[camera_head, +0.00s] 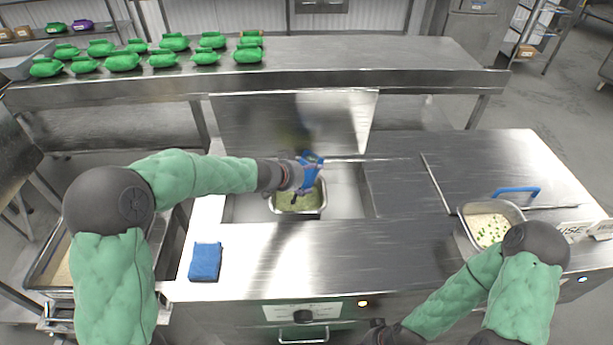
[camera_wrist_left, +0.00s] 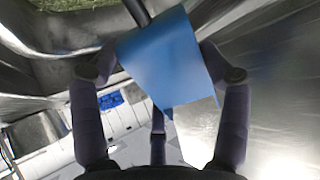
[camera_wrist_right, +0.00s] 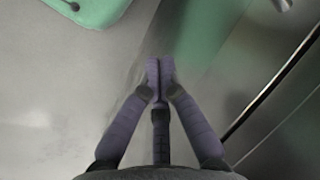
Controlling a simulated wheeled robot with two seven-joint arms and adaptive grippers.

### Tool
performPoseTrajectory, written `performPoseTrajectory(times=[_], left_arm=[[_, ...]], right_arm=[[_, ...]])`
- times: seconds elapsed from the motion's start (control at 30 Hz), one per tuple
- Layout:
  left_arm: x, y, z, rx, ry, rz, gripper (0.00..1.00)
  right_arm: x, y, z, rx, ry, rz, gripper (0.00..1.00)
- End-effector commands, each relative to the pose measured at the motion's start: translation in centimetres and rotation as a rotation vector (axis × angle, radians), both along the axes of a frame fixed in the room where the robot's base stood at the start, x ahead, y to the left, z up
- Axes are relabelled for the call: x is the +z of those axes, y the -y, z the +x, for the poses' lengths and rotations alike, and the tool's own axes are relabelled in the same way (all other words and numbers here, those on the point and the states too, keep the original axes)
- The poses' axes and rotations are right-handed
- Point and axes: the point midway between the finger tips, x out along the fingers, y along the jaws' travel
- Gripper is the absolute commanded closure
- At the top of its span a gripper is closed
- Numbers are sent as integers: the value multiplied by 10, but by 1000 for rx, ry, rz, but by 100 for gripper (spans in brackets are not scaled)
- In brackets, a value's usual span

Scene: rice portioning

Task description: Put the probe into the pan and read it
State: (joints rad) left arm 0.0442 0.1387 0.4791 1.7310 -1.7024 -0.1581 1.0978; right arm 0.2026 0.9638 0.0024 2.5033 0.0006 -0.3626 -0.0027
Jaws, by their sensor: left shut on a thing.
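The pan (camera_head: 323,211) with pale green contents sits in the open well of the steel counter. My left gripper (camera_head: 308,178) is above the pan's back edge, shut on the blue probe (camera_head: 314,160). In the left wrist view the probe's blue body (camera_wrist_left: 165,62) is between the fingers, and a dark stem runs up toward the green contents. In the head view a small dark part shows over the contents; I cannot tell whether it enters them. The probe's reading is not visible. My right gripper (camera_wrist_right: 160,68) is shut and empty, low near the counter's front.
A raised lid (camera_head: 345,122) stands behind the well. A blue pad (camera_head: 205,262) lies on the counter's front left. At right is a second pan (camera_head: 463,240) of white food with green bits, near a blue handle (camera_head: 515,190). Several green bundles (camera_head: 123,62) line the back shelf.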

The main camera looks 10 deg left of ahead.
Motion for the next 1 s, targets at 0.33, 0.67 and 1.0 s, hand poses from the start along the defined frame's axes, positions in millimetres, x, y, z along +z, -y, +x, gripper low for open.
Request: performPoseTrajectory(times=[0.33, 0.67, 1.0], left_arm=[[-27, 0, 0, -1, 1, 0, 56], [-35, 0, 0, 0, 1, 0, 56], [-35, 0, 0, 0, 1, 0, 56]], right_arm=[[-32, 0, 0, 0, 0, 0, 100], [-42, 0, 0, 0, 0, 0, 100], [-41, 0, 0, 0, 0, 0, 100]])
